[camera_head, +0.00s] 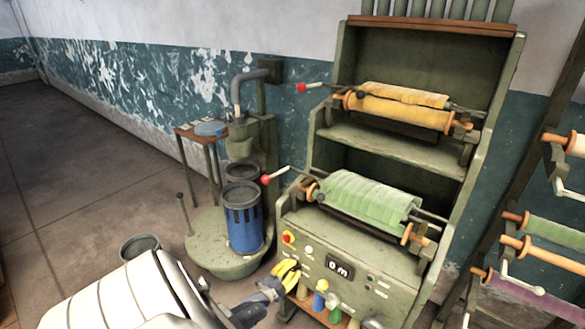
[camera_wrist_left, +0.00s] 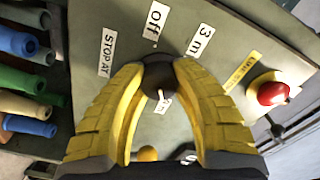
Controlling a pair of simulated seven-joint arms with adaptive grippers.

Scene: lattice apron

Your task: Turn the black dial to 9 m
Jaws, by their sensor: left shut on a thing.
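The black dial (camera_wrist_left: 158,72) sits on the green machine panel (camera_wrist_left: 118,18) in the left wrist view. Its white pointer mark (camera_wrist_left: 161,94) points down in the picture, towards a partly hidden label (camera_wrist_left: 166,104) ending in "m", whose number I cannot read surely. Labels "off" (camera_wrist_left: 155,20) and "3 m" (camera_wrist_left: 200,40) show above and right of the dial. My left gripper (camera_wrist_left: 159,70) is shut on the dial, one yellow finger each side. In the head view the left gripper (camera_head: 289,268) covers the dial at the panel's left. My right gripper is out of view.
A dark display (camera_head: 340,267) reads "0 m". A red button (camera_wrist_left: 272,92) on a yellow base is near the dial. Coloured rolls (camera_wrist_left: 22,104) stick out below the panel. A green cloth roll (camera_head: 365,197) lies above it. A blue bucket (camera_head: 243,228) stands left of the machine.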

